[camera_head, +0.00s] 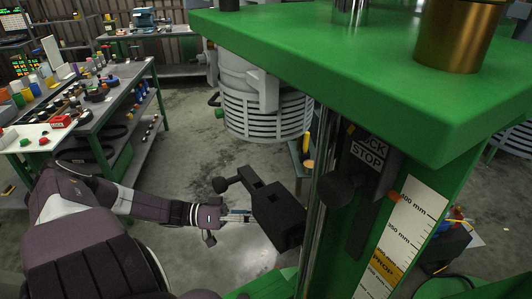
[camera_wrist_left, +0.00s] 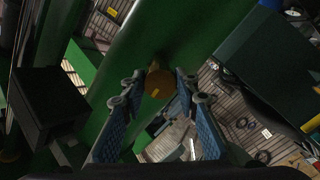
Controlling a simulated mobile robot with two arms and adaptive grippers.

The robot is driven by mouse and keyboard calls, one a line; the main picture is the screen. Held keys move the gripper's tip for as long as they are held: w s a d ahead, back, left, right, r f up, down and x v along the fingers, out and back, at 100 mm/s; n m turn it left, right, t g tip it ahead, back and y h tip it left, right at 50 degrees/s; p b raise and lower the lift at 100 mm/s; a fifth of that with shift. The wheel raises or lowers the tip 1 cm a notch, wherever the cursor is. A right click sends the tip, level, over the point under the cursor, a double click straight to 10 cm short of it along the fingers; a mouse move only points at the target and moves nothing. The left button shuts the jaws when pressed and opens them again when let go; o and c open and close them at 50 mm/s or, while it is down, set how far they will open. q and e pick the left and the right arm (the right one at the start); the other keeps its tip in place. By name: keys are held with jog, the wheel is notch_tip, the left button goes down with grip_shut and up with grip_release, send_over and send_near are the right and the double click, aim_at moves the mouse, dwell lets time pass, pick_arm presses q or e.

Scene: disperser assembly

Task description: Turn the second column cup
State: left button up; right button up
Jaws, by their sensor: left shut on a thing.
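A round brown-amber cup-like piece (camera_wrist_left: 158,83) sits between the fingertips of my left gripper (camera_wrist_left: 157,92) in the left wrist view, against a green column. The fingers stand on both sides of it and are shut on it. In the head view my left gripper (camera_head: 237,216) reaches in beside a black block with a knob (camera_head: 280,213), which partly hides what it holds. A bronze cylinder (camera_head: 458,35) stands on the green top plate (camera_head: 350,70). I cannot tell which piece is the second column cup. My right gripper is not in view.
The green column with its scale (camera_head: 400,235) and a lock-stop lever (camera_head: 345,187) stand right of my left gripper. A grey ribbed vessel (camera_head: 262,105) stands behind. A workbench with small parts (camera_head: 100,100) is at the left. Open floor (camera_head: 190,135) lies between.

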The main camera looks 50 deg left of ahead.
pick_arm(q)
jog(key=o, duration=1.1)
jog(key=shift+a, duration=0.1)
jog(key=shift+o, duration=0.2)
jog(key=v, duration=1.2)
